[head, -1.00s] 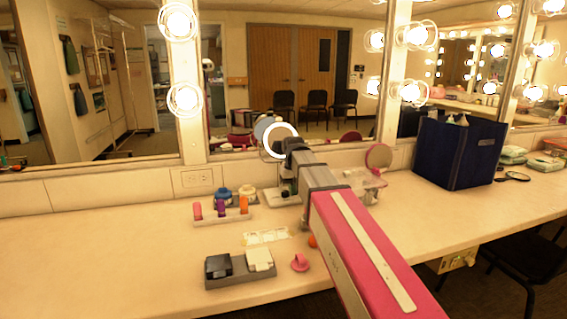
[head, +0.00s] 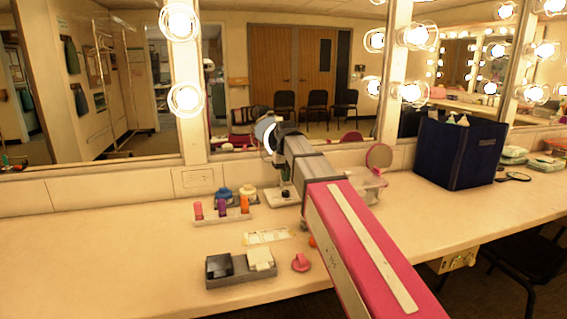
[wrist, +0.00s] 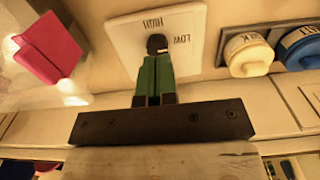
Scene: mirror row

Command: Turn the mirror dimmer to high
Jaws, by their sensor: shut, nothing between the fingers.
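The dimmer plate (wrist: 118,42) is white and marked HIGH and LOW in the wrist view. Its small dark knob (wrist: 157,43) stands near those words; its pointer setting is too unclear to read. My gripper (wrist: 155,58) has green fingers, shut together and empty, with their tips at the knob. I cannot tell whether they touch it or stop just short. In the head view the pale dimmer plate (head: 274,198) lies on the counter, partly hidden by my arm.
A cream jar (wrist: 247,55) and a blue jar (wrist: 300,46) stand close beside the plate. A pink item (wrist: 52,44) is on its other side. A lipstick rack (head: 223,214), a grey tray (head: 238,278) and a navy bin (head: 460,151) are on the counter. The left counter is clear.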

